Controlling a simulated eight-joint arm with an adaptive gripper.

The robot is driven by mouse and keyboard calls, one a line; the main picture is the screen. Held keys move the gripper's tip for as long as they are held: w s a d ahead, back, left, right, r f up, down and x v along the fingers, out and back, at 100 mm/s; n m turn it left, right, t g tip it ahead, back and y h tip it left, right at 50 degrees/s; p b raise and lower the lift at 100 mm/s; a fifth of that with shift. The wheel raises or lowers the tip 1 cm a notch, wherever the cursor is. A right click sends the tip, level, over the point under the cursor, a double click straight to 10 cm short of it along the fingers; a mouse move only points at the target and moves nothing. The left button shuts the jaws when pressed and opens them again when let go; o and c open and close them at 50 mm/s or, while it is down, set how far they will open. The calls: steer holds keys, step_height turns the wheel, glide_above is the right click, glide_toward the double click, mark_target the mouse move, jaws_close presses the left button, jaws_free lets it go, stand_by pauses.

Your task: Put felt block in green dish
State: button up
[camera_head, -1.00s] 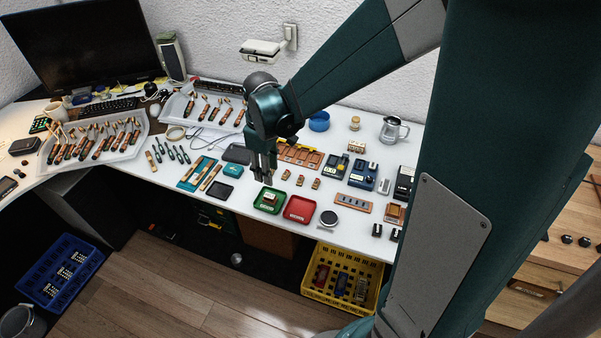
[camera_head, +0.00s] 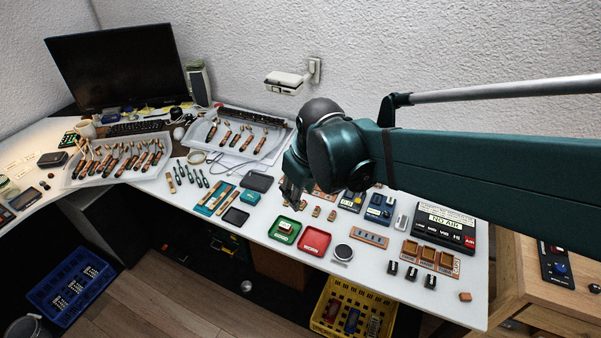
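The green dish (camera_head: 275,235) lies near the front edge of the white desk, just left of a red dish (camera_head: 316,240). A small pale block with a dark reddish part (camera_head: 286,227) sits inside the green dish; it looks like the felt block, but it is too small to be sure. My gripper (camera_head: 291,196) is above the desk, a little behind the green dish in the picture, and apart from the block. Its fingers point down and are dark and small, so their opening is not clear. I see nothing held between them.
Several small wooden blocks (camera_head: 317,211) stand right of my gripper. A round dark-topped container (camera_head: 343,253) is right of the red dish. A black tray (camera_head: 236,216) lies left of the green dish. A yellow crate (camera_head: 327,321) is on the floor below.

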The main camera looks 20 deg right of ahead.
steer(key=s+d+r+m+t, duration=0.1)
steer(key=s+r+m+t, duration=0.2)
steer(key=s, duration=0.7)
steer(key=shift+d+r+m, duration=0.25)
steer(key=shift+r+m, duration=0.35)
steer(key=shift+r, duration=0.2)
steer(key=shift+o, duration=0.2)
